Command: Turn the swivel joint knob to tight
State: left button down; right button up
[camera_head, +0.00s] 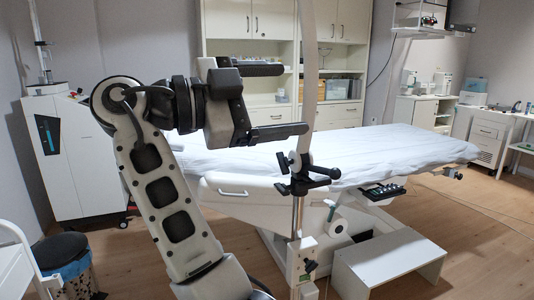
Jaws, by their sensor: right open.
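A black swivel joint (302,178) with several dark knobs sits on an upright pole beside the couch. One knob (333,172) sticks out to its right and another (283,189) sits at its lower left; I cannot tell which is the swivel joint knob or how tight it is. My right gripper (294,100) is above the joint, its two dark fingers pointing right, wide apart and empty. The fingertips look close to the pale upper pole (309,80); I cannot tell whether they touch it. My left gripper is not in view.
The couch (400,150) with a white sheet lies behind the joint. A white step (390,265) stands on the floor at the lower right. Cabinets (248,30) line the back wall. A white machine (75,150) and a dark bin (68,262) stand at the left.

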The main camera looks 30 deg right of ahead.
aim_at(284, 162)
jog(key=i, duration=0.9)
